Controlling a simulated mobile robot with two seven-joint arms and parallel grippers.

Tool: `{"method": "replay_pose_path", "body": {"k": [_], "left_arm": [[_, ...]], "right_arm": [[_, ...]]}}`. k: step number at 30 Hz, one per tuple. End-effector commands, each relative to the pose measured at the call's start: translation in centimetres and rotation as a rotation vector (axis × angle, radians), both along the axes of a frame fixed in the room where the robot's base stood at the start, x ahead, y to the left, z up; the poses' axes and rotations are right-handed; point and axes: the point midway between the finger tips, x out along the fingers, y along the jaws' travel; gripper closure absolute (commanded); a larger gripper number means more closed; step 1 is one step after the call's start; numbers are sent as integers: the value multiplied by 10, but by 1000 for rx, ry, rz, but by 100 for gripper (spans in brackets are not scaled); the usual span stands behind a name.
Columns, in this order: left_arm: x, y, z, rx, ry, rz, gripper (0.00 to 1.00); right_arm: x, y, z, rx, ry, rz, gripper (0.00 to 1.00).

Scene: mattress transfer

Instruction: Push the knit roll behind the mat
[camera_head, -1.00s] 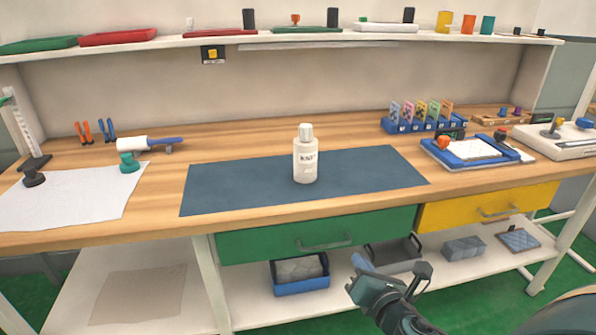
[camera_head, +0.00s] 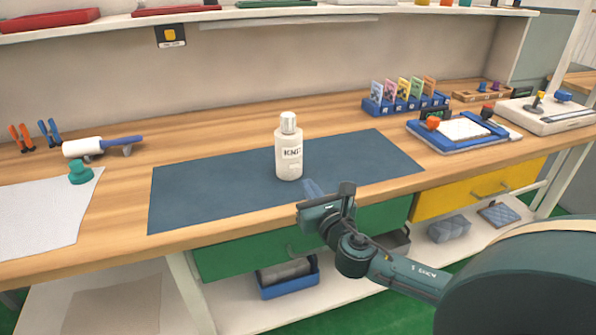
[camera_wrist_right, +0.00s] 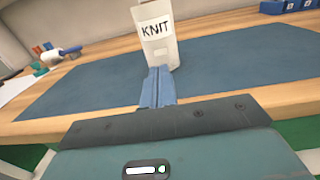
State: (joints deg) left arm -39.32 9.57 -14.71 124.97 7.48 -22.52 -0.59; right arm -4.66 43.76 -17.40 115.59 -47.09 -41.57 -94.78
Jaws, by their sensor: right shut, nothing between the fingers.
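The knit roll is a whitish bottle-shaped thing with a silver-grey top and a KNIT label (camera_head: 289,150). It stands upright on the dark blue mat (camera_head: 210,185), near its middle. In the right wrist view the knit roll (camera_wrist_right: 157,38) is just beyond the fingertips, its top cut off; I cannot tell whether they touch it. My right gripper (camera_head: 311,187) is shut and empty, over the front part of the mat on the near side of the roll. Its blue fingers (camera_wrist_right: 157,80) point at the roll's lower part. My left gripper is not in view.
Behind the mat is a bare strip of wooden bench (camera_head: 230,135). A blue card rack (camera_head: 400,105) and a blue clipboard tray (camera_head: 455,132) stand to the right. A white-and-blue roller tool (camera_head: 95,146) and a white sheet (camera_head: 40,215) lie to the left.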

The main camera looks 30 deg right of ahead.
Motion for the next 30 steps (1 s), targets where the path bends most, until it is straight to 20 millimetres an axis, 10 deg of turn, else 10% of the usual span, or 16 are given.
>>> {"method": "replay_pose_path", "body": {"k": [10, 30], "left_arm": [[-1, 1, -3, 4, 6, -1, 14], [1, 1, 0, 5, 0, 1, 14]], "right_arm": [[58, -12, 0, 2, -1, -1, 100], [83, -18, 1, 1, -1, -2, 100]]}}
